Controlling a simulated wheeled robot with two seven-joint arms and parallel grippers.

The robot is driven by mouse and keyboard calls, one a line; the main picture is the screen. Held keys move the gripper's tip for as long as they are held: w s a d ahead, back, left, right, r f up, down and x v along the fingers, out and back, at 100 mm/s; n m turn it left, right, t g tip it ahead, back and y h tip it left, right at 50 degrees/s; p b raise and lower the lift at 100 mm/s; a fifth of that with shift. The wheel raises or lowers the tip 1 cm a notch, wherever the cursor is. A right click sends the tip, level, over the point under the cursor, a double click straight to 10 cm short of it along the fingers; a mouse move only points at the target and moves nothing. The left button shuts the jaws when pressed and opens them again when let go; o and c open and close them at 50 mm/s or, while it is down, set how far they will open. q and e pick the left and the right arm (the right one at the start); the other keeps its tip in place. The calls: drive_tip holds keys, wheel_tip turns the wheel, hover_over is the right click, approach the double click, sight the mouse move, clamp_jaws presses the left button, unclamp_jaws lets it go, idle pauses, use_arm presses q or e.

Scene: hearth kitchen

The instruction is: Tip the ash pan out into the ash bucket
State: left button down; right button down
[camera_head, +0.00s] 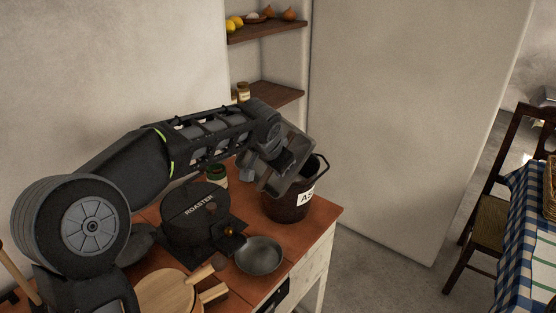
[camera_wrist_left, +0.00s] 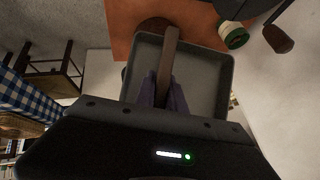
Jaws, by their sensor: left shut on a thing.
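The ash bucket (camera_head: 287,208) is dark with a white label and a raised handle. It stands upright at the right end of the counter. The ash pan (camera_head: 274,183) is a grey square tray, held steeply tilted above the bucket's mouth. My left gripper (camera_head: 287,160) is shut on the pan. In the left wrist view the pan (camera_wrist_left: 214,82) shows its raised rim, and the gripper's fingers (camera_wrist_left: 163,95) close on its brown bar handle (camera_wrist_left: 168,55). Any ash in the pan or bucket cannot be made out. My right gripper is out of view.
A black roaster (camera_head: 197,218), a metal bowl (camera_head: 259,256) and a round wooden board (camera_head: 165,290) crowd the counter (camera_head: 322,222) left of the bucket. A green-lidded jar (camera_head: 217,173) stands behind. A wall panel (camera_head: 400,120) is beyond the counter's right end.

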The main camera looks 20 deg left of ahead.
use_arm(q)
drive_tip(key=s+d+f+n+y, duration=0.1)
drive_tip(key=s+d+f+n, duration=0.2)
drive_tip(key=f, duration=0.2)
drive_tip(key=s+d+f+n+g+y, duration=0.1)
drive_tip(key=s+d+f+n+y, duration=0.1)
drive_tip(key=f, duration=0.4)
drive_tip(key=shift+s+d+f+n, duration=0.15)
drive_tip(key=shift+s+d+n, duration=0.4)
drive_tip(key=shift+s, duration=0.7)
drive_tip(key=shift+d, duration=0.1)
